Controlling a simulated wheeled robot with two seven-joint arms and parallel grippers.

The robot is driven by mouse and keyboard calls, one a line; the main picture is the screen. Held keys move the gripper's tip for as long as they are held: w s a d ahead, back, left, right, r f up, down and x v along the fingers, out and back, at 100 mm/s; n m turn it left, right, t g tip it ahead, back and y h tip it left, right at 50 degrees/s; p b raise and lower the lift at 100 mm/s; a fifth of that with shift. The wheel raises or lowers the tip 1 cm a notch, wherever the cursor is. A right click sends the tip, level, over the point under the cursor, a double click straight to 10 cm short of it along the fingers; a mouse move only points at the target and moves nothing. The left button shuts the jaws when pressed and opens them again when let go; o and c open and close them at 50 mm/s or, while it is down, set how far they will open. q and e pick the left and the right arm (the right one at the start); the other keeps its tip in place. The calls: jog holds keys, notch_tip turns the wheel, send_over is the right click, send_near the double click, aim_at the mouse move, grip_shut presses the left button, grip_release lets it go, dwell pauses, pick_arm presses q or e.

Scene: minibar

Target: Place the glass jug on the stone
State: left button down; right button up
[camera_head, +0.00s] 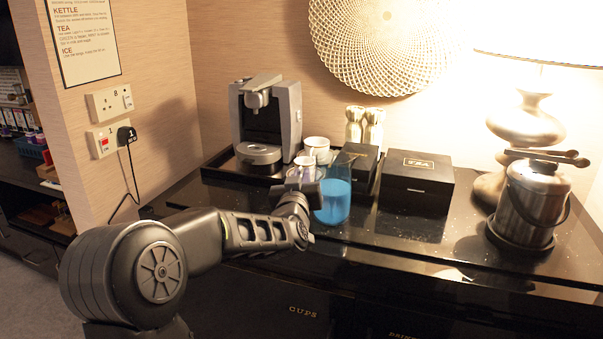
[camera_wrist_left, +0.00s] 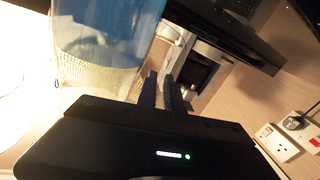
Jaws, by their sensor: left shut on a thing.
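The glass jug (camera_head: 334,200) holds blue liquid and appears upright in the middle of the head view, over the glossy black stone counter (camera_head: 405,229). I cannot tell whether its base touches the stone. My left gripper (camera_head: 311,188) is at the jug's left side, shut on the jug; the grip itself is partly hidden by the wrist. In the left wrist view the jug (camera_wrist_left: 103,38) fills the upper left, beside the nearly closed fingers (camera_wrist_left: 161,88). My right gripper is not in view.
A coffee machine (camera_head: 266,125) and white cups (camera_head: 316,146) stand behind on the left. Black boxes, one marked TEA (camera_head: 417,183), stand behind and right of the jug. A metal ice bucket (camera_head: 532,203) and lamp (camera_head: 525,120) are at right. The stone before the TEA box is clear.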

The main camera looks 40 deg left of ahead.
pick_arm(q)
jog(key=shift+r, duration=0.15)
jog(key=c, duration=1.8)
grip_release()
jog(key=shift+f, duration=0.2)
jog(key=o, duration=0.3)
jog(key=shift+s+d+r, duration=0.1)
jog(key=b+v, duration=0.1)
jog(key=v, duration=1)
jog(key=shift+s+d, duration=0.1)
jog(key=shift+s, duration=0.3)
